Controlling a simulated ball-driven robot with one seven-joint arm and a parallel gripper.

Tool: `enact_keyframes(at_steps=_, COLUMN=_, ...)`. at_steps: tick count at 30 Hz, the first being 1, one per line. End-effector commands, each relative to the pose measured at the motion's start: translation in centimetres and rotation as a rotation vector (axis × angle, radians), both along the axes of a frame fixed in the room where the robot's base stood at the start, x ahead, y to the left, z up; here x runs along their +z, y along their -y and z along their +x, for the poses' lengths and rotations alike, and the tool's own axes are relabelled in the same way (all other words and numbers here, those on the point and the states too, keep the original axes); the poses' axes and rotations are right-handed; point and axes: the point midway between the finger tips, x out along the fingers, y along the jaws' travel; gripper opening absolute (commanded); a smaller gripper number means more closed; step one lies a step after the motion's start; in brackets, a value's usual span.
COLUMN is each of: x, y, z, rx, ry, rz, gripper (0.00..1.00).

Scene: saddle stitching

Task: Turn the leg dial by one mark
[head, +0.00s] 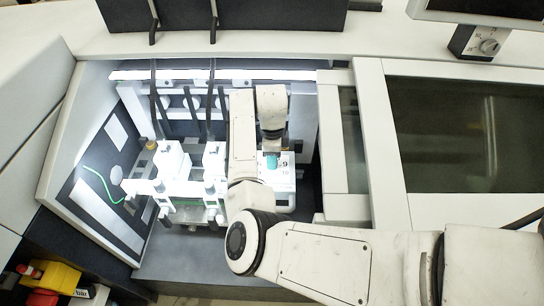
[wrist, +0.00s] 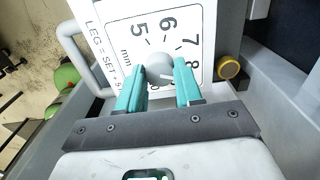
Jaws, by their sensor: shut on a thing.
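The leg dial is a small round grey knob (wrist: 158,65) on a white plate (wrist: 110,22) marked 5, 6, 7, 8, "mm" and "LEG = SET", seen in the wrist view. My gripper (wrist: 158,72) has its two teal fingers on either side of the knob, shut on it. A short pale line on the knob points roughly toward the 8 side; its exact mark is hard to read.
White stitching heads (head: 173,161) stand just left of my arm, with dark upright bars behind. A pale frame wall (head: 342,140) rises on the right. A yellow round knob (wrist: 229,67) and a grey handle (wrist: 75,50) flank the plate closely.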

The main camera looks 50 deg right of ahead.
Motion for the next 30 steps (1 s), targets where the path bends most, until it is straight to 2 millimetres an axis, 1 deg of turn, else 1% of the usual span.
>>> enact_keyframes(at_steps=1, x=0.1, y=0.0, z=0.0, rx=0.0, ry=0.0, rz=-0.002, gripper=0.04)
enact_keyframes(at_steps=2, x=0.1, y=0.0, z=0.0, rx=0.0, ry=0.0, rz=-0.002, gripper=0.36)
enact_keyframes(at_steps=9, x=0.1, y=0.0, z=0.0, rx=0.001, ry=0.0, rz=-0.001, gripper=0.59)
enact_keyframes(at_steps=10, x=0.0, y=0.0, z=0.0, rx=0.001, ry=0.001, rz=-0.001, gripper=0.6)
enact_keyframes(at_steps=17, x=0.1, y=0.0, z=0.0, rx=0.001, ry=0.001, rz=-0.001, gripper=0.6)
enact_keyframes(at_steps=20, x=0.6, y=0.0, z=0.1, rx=0.0, ry=0.001, rz=-0.002, gripper=0.6)
enact_keyframes(at_steps=23, x=1.9, y=0.0, z=0.1, rx=0.0, ry=0.004, rz=-0.002, gripper=0.6)
enact_keyframes(at_steps=30, x=6.5, y=0.0, z=0.1, rx=0.0, ry=0.004, rz=-0.002, gripper=0.6)
